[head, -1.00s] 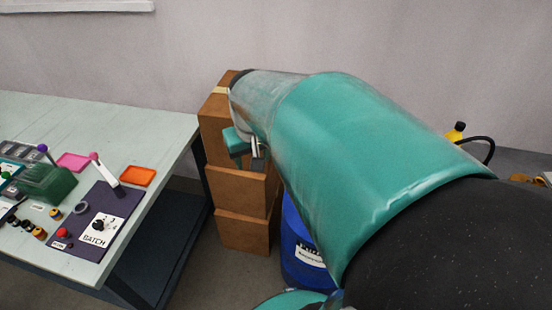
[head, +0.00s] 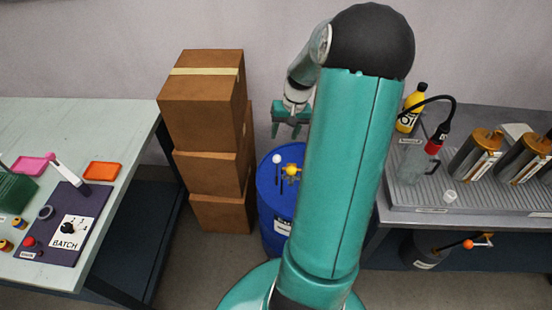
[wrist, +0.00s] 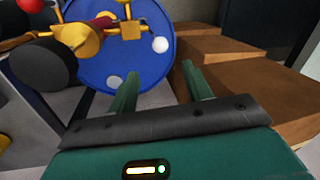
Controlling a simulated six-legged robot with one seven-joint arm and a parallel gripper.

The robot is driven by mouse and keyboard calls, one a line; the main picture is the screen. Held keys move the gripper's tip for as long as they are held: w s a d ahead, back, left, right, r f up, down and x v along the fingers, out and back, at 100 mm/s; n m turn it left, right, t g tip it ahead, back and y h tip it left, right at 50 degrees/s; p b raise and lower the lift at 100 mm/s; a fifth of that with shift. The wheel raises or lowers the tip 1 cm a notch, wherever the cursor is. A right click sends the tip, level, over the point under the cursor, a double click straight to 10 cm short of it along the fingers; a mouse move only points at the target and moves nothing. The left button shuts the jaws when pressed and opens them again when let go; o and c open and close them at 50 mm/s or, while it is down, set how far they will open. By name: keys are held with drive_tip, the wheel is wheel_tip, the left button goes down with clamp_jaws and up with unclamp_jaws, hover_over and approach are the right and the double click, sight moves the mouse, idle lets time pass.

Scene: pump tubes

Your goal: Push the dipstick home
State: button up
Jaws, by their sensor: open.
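A white ball knob (head: 277,159) on a thin dark rod stands up from the top of the blue drum (head: 267,205); it looks like the dipstick. In the wrist view the white knob (wrist: 160,45) shows near the drum's right rim, and how far its rod stands out is unclear. My gripper (head: 286,132) is open and empty, pointing down above the back of the drum. In the wrist view its two green fingers (wrist: 160,74) point toward the drum lid, apart from the knob, which appears beyond and between their tips.
A yellow ball (head: 291,170) and brass fittings (wrist: 75,37) sit on the drum lid near the white knob. Stacked cardboard boxes (head: 205,120) stand left of the drum. A bench with cylinders (head: 475,155) is at right, a table with a BATCH panel (head: 70,225) at left.

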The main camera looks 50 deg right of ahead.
sight(278, 156)
drive_tip(key=f, duration=0.4)
drive_tip(key=w+a+f, duration=0.1)
drive_tip(key=f, duration=0.3)
drive_tip(key=a+f, duration=0.1)
drive_tip(key=f, duration=0.4)
drive_tip(key=shift+w, duration=0.4)
